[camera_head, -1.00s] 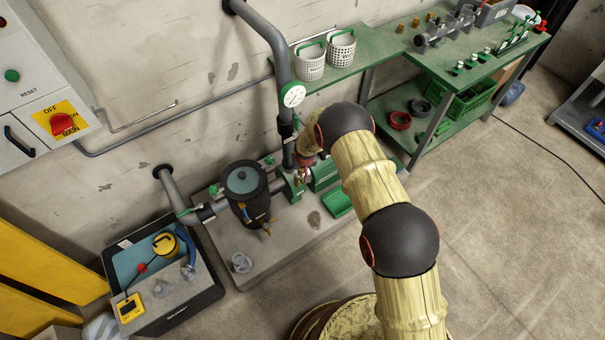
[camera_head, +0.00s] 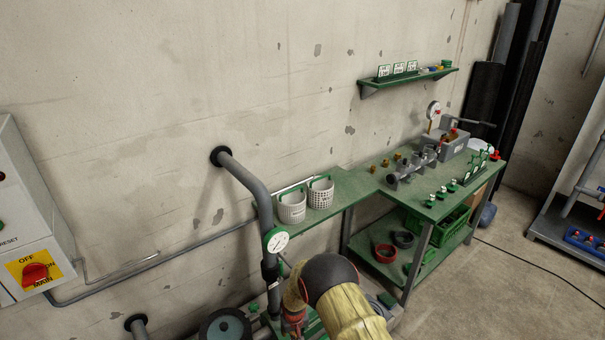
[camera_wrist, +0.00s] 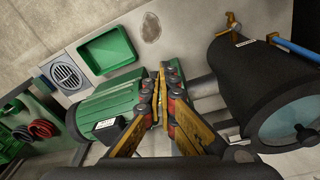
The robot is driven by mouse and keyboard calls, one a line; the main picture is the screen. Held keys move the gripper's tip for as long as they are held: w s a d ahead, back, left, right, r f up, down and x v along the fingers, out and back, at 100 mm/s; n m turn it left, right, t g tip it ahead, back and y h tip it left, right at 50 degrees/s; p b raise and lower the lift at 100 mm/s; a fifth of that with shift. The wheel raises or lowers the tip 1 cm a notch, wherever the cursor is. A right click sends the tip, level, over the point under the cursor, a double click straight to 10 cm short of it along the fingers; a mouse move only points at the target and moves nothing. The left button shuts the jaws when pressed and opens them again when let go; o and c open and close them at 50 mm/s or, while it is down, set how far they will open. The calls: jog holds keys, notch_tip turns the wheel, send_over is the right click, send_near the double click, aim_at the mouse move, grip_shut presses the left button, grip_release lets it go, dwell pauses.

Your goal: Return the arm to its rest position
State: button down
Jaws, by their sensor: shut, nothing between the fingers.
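My arm shows at the bottom of the head view, with its yellow link and dark joint in front of the grey pipe (camera_head: 262,205) with the pressure gauge (camera_head: 276,241). In the wrist view my gripper (camera_wrist: 161,75) is shut and empty, its fingertips close together. It hangs over the space between a green pump motor (camera_wrist: 108,100) on the left and a dark cylindrical vessel (camera_wrist: 265,90) on the right. The head view hides the fingers behind the arm.
A green workbench (camera_head: 345,205) along the wall bears two white baskets (camera_head: 292,206) and fittings. A wall shelf (camera_head: 410,78) hangs above. A green tray (camera_wrist: 107,58) and a drain grate (camera_wrist: 66,75) lie near the motor. Open floor (camera_head: 480,290) is at right.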

jog(key=s+d+r+m+t, duration=0.1)
jog(key=s+d+r, duration=0.6)
jog(key=r, duration=1.2)
jog(key=s+d+r+m+t, duration=0.1)
jog(key=s+d+r, duration=0.6)
jog(key=s+r, duration=0.9)
jog(key=s+d+r+m+t, duration=0.1)
jog(key=s+d+r, duration=0.7)
jog(key=r, duration=1.3)
jog(key=s+t, duration=0.1)
jog(key=s, duration=0.2)
jog(key=shift+s+r+m, duration=0.2)
jog(key=shift+r+m, duration=0.1)
jog(key=shift+r, duration=0.1)
jog(key=shift+a, duration=0.2)
